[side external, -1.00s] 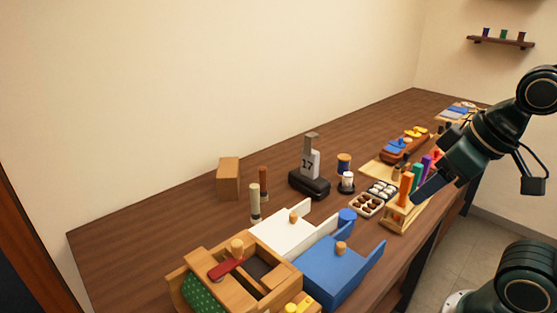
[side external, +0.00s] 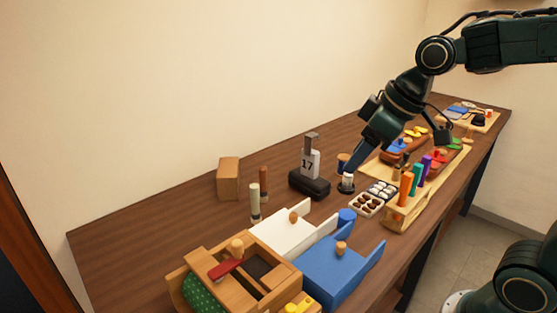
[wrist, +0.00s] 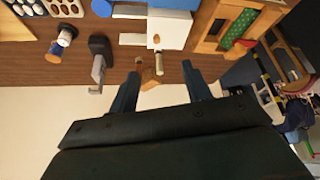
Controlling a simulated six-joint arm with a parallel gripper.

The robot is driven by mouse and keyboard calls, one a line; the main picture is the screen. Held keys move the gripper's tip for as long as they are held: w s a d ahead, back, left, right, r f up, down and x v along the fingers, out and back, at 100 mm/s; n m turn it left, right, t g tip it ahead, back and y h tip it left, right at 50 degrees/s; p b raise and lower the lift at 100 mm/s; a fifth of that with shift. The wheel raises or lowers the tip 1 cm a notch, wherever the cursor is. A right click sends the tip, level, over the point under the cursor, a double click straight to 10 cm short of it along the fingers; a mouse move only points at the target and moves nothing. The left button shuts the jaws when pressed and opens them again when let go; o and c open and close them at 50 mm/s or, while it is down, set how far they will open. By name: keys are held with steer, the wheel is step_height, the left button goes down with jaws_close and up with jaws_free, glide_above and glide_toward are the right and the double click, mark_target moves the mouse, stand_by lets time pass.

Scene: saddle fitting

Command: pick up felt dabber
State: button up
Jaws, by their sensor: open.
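Two slim upright sticks with dark lower ends stand on the table left of centre in the side view: a cream one (side external: 255,199) and a reddish-brown one (side external: 264,180). Either could be the felt dabber; I cannot tell which. In the wrist view the cream stick (wrist: 159,64) and the brown stick (wrist: 139,64) show ahead of the fingers. My gripper (wrist: 160,72) is open and empty there, with the cream stick roughly in line with its gap. In the side view my gripper (side external: 362,155) hangs well right of the sticks, near a white-topped jar (side external: 347,183).
A wooden block (side external: 228,178) stands behind the sticks. A dark-based stand marked 17 (side external: 310,184) is right of them. White (side external: 285,238) and blue (side external: 335,272) boxes with knobs are in front. A rack of coloured handles (side external: 408,210) stands at right.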

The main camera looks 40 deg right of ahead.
steer(key=w+f+n+y, duration=0.1)
steer(key=w+f, duration=0.4)
steer(key=w, duration=0.5)
steer(key=w+f+n+y, duration=0.2)
steer(key=w+f+n, duration=0.2)
steer(key=w, duration=0.7)
steer(key=shift+f+g, duration=0.3)
steer(key=shift+f, duration=0.6)
steer(key=shift+w+f, duration=0.1)
glide_above(255, 205)
steer(key=d, duration=0.2)
step_height(255, 205, down, 7)
steer(key=shift+s+a, duration=0.15)
steer(key=shift+s, duration=0.1)
steer(key=shift+x, duration=2.6)
steer(key=shift+c, duration=0.3)
